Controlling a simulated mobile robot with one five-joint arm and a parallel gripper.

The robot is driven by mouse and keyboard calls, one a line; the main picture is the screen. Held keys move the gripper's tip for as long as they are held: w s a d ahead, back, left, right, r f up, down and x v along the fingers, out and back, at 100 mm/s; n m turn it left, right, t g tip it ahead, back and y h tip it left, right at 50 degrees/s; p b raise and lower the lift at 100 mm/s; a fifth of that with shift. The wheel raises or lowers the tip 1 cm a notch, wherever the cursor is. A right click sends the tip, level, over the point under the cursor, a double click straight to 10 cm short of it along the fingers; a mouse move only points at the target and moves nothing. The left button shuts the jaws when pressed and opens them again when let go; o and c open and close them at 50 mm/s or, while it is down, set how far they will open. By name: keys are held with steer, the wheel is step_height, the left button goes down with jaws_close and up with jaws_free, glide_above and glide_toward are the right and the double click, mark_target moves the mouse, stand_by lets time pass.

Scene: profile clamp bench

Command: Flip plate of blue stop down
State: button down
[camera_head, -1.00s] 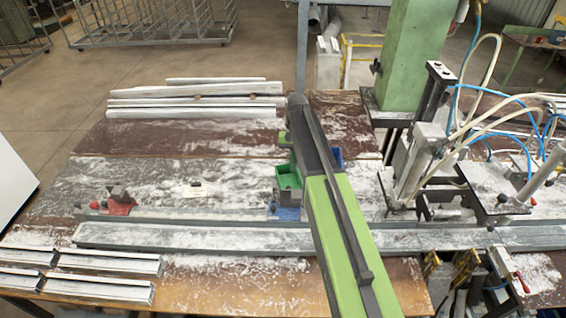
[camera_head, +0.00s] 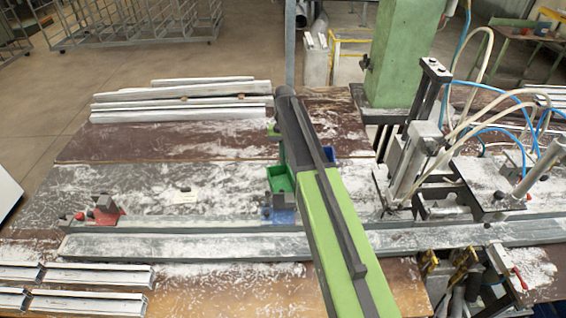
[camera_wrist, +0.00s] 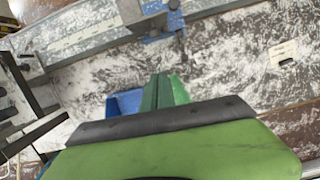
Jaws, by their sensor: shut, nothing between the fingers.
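The blue stop (camera_head: 284,217) sits on the long grey rail just left of my arm in the head view, with a small dark grey piece (camera_head: 267,213) at its left end. In the wrist view the blue stop (camera_wrist: 157,38) is at the top centre, with grey metal parts on it; whether its plate is up or down is hard to tell. My gripper (camera_wrist: 157,78) shows as narrow green fingers, shut and empty, over the bench on the bin side of the stop, apart from it. In the head view my arm partly hides it.
A green bin (camera_head: 279,180) and a blue bin (camera_wrist: 122,104) stand close under my gripper. A red stop (camera_head: 107,212) is on the rail further left. The clamp machine (camera_head: 425,160) stands right of my arm. Profiles (camera_head: 180,100) lie at the back left.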

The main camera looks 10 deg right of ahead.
steer(key=s+a+f+b, duration=0.1)
steer(key=s+f+b, duration=0.4)
steer(key=f+b, duration=0.1)
steer(key=shift+s+a+f, duration=0.15)
steer(key=shift+a+f, duration=0.1)
steer(key=shift+f, duration=0.5)
steer(key=shift+a, duration=0.1)
